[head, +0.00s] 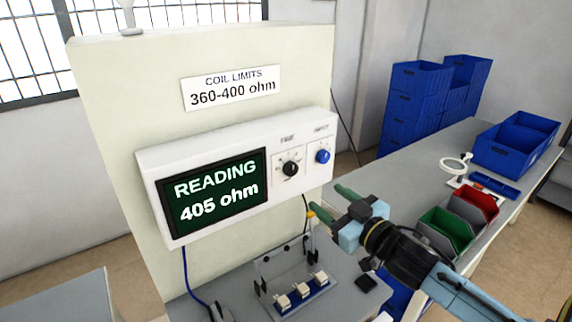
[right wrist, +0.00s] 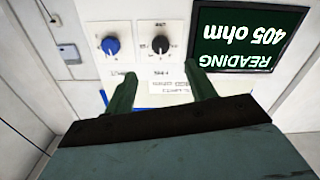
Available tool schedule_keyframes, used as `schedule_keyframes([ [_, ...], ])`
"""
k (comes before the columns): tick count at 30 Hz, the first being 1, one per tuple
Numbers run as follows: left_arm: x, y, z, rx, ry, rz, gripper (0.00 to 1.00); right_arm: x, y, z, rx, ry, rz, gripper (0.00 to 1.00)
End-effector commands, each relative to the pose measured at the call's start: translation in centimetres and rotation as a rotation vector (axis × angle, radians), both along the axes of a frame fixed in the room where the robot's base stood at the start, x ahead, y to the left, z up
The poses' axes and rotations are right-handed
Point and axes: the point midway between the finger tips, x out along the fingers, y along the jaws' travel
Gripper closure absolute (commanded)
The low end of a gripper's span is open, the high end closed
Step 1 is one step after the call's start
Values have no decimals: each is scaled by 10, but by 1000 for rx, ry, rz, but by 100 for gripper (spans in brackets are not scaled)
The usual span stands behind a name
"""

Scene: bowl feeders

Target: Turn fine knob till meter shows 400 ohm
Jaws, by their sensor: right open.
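The meter (head: 150,170) is a white box on a cream panel, and its dark display (head: 216,193) reads 405 ohm. Right of the display is a black knob (head: 290,169) with a dial scale, under a small label that seems to read FINE. Further right is a blue knob (head: 323,156). Both the black knob (right wrist: 160,44) and blue knob (right wrist: 110,45) show upside down in the right wrist view. My right gripper (head: 333,203) is open and empty, below and in front of the knobs, touching neither. My left gripper is not in view.
A sign (head: 232,88) above the meter reads COIL LIMITS 360-400 ohm. Below the meter stands a fixture (head: 290,280) with several small pale blocks. Green (head: 447,226) and red (head: 474,206) bins and blue crates (head: 515,142) stand on the bench to the right.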

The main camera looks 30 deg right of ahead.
Motion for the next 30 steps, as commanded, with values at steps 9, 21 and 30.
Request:
schedule_keyframes([
  [9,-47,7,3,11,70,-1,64,39,2,2,-3,-3,0,45],
  [21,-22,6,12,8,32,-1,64,101,7,2,-1,-2,-2,45],
  [30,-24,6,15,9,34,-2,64,128,10,0,-2,0,-1,45],
])
